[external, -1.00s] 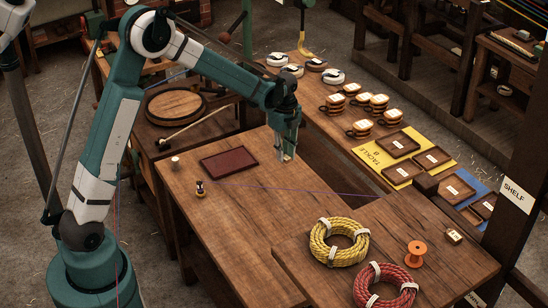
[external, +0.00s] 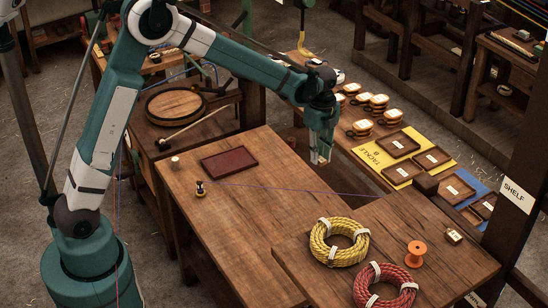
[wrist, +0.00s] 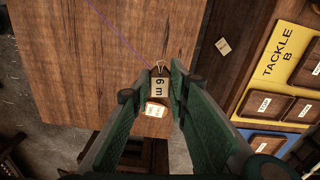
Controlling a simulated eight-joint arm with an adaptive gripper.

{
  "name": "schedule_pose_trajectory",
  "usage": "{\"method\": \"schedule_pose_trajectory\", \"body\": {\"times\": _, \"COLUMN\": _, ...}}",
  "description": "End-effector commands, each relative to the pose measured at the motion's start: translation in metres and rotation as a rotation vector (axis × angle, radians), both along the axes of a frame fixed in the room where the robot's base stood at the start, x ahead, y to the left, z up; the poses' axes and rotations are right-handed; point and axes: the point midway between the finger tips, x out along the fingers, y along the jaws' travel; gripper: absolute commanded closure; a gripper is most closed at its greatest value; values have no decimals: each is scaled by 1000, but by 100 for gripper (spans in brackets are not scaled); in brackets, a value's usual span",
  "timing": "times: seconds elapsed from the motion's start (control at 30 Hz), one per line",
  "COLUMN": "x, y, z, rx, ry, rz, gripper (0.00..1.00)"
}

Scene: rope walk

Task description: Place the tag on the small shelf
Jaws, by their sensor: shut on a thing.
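In the wrist view my gripper (wrist: 164,70) is shut on a small tan tag (wrist: 160,90) marked "6 m", with a string loop at its top. In the external view my gripper (external: 320,158) hangs in the air near the right edge of the workbench, left of the yellow tackle board. The tag is too small there to make out clearly. A dark post at the right carries a sign reading SHELF (external: 516,195). I cannot make out the shelf's surface.
Yellow rope (external: 338,241), red rope (external: 386,287), an orange spool (external: 415,254) and another small tag (external: 454,236) occupy the bench's near right. A maroon tray (external: 229,162) lies farther left. The bench's middle is mostly clear, crossed by a thin purple line.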

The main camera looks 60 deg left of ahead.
Motion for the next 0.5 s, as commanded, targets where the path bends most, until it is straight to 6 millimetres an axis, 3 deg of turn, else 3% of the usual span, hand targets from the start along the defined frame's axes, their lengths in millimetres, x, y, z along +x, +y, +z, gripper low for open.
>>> {"method": "schedule_pose_trajectory", "body": {"times": 0.03, "x": 1, "y": -16, "z": 13, "rx": 0, "ry": 0, "rz": -8, "gripper": 88}}
{"method": "schedule_pose_trajectory", "body": {"times": 0.5, "x": -6, "y": -154, "z": 89, "rx": 0, "ry": 0, "rz": -45, "gripper": 88}}
